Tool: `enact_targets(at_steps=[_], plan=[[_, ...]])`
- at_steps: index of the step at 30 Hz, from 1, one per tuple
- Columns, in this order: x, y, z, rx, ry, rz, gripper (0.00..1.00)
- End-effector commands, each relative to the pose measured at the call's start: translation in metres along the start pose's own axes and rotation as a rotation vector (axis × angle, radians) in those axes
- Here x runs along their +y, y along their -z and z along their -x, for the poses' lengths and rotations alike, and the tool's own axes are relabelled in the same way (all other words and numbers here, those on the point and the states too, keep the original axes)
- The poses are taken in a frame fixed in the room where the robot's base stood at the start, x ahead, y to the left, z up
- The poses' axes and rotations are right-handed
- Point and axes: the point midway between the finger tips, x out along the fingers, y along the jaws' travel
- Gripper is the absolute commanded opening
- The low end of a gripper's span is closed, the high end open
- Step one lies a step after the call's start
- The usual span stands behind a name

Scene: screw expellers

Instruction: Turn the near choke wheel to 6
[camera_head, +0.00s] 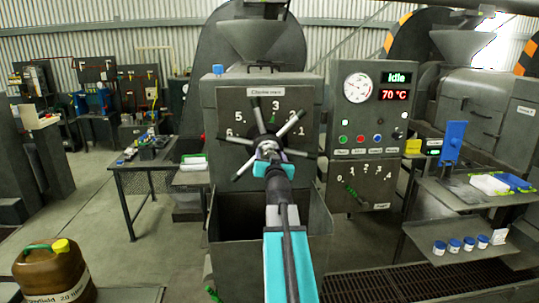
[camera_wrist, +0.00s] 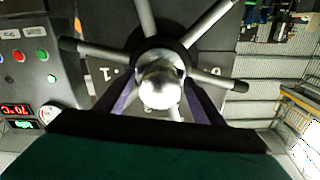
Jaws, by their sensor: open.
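The choke wheel (camera_head: 294,123) has several grey spokes with black tips and stands on the front of the near press, under a plate that seems to read "Choke". Numbers are set in an arc around it, with 3 at the top and 5 and 6 at the left. A small green mark shows just below the 3. My gripper (camera_head: 268,152) is in front of the wheel's middle. In the wrist view the wheel's round silver hub (camera_wrist: 160,88) sits between the two open fingers of my gripper (camera_wrist: 163,100). I cannot tell whether they touch it.
A control panel (camera_head: 371,108) right of the wheel reads "Idle" and 70 °C, with a second numbered dial and green lever (camera_head: 356,195) below. A bin (camera_head: 318,220) lies under the wheel. A brown jug (camera_head: 50,275) stands at the front left. A shelf (camera_head: 430,235) holds several blue-lidded jars.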

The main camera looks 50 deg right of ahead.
Motion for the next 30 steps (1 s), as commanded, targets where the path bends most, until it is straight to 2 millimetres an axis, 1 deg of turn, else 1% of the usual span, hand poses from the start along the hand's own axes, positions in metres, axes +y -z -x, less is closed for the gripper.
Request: enact_targets(at_steps=[4, 13, 23, 24, 30], plan=[[-0.0001, 0.0002, -0.0045, 0.0, 0.0, 0.0, 0.62], [0.0001, -0.0001, -0.0045, 0.0, 0.0, 0.0, 0.62], [0.0002, -0.0001, -0.0045, 0.0, 0.0, 0.0, 0.06], [0.0002, -0.0001, -0.0045, 0.0, 0.0, 0.0, 0.03], [-0.002, -0.0008, -0.0045, 0.0, 0.002, 0.005, 0.03]])
